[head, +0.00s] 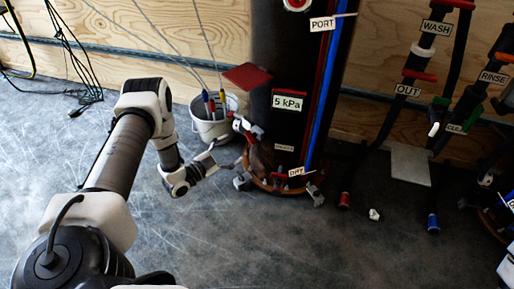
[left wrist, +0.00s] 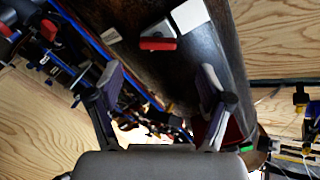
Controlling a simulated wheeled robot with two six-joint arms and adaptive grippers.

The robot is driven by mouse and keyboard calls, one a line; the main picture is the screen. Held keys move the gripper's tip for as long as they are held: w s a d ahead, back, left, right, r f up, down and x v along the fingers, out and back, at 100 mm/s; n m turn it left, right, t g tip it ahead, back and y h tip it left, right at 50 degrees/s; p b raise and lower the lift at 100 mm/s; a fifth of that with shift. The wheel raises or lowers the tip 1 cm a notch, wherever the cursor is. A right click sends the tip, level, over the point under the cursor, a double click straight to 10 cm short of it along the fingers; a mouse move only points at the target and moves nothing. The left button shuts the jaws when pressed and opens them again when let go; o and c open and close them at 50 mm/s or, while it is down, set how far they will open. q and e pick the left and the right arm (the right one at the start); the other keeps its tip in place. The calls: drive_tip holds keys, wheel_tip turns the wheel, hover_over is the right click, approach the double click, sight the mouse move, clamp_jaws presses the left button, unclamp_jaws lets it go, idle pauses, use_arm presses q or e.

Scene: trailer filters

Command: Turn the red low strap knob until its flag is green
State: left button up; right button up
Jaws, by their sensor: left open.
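A dark upright column (head: 275,60) stands ahead, with red and grey fittings low on its left side (head: 245,127). In the left wrist view a red-handled knob (left wrist: 157,43) on a grey base sits on the column (left wrist: 180,70), beside a pale square plate (left wrist: 189,15). I cannot tell for certain whether this is the low strap knob, and no green flag shows. My left gripper (head: 226,155) is beside the column's lower left side. Its fingers (left wrist: 158,82) are apart with nothing between them, and the red knob is beyond them. My right gripper is not in view.
A red plate (head: 247,76) juts from the column's left side. A white bucket (head: 214,127) with coloured handles stands behind my left gripper. Red and blue tubes (head: 322,90) run down the column. Labelled hoses (head: 408,85) hang at the right. Grey floor is clear at the front middle.

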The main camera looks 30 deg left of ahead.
sight(248, 139)
use_arm(q)
drive_tip(key=b+x, duration=0.3)
drive_tip(key=x, duration=0.4)
drive_tip(key=shift+w+d+f, duration=0.1)
drive_tip(key=shift+w+d, duration=0.05)
drive_tip(key=shift+w, duration=0.2)
drive_tip(key=c, duration=1.2)
